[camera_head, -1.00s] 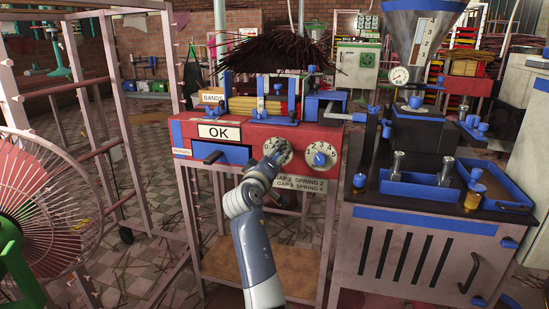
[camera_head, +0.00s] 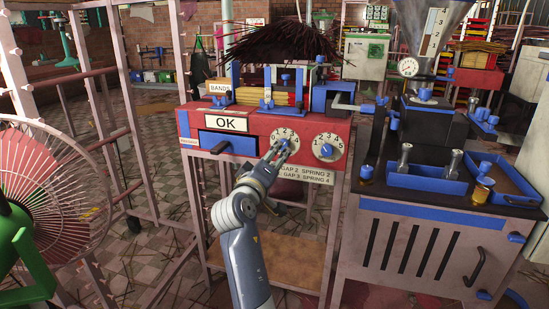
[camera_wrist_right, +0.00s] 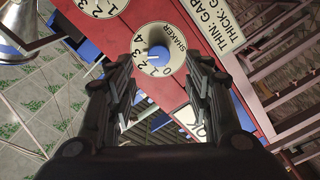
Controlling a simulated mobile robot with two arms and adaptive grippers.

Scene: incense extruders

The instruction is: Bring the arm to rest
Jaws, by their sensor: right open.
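My right gripper (camera_head: 281,152) is in front of the left dial (camera_head: 286,139) on the red machine panel (camera_head: 262,150), over its lower edge. In the right wrist view my right gripper (camera_wrist_right: 162,72) is open and empty, its two fingers spread wide. The white dial marked SHAKER (camera_wrist_right: 172,38), with a blue knob (camera_wrist_right: 158,54), shows beyond and between the fingertips. I see no contact between fingers and knob. My right arm reaches up from the bottom middle of the head view. My left gripper is not in view.
A second dial (camera_head: 327,147) is to the right on the panel. A blue-edged press cabinet (camera_head: 430,245) stands close on the right. A red fan (camera_head: 50,185) and a pink frame (camera_head: 128,110) stand left. Dark incense sticks (camera_head: 283,42) lie on top of the machine.

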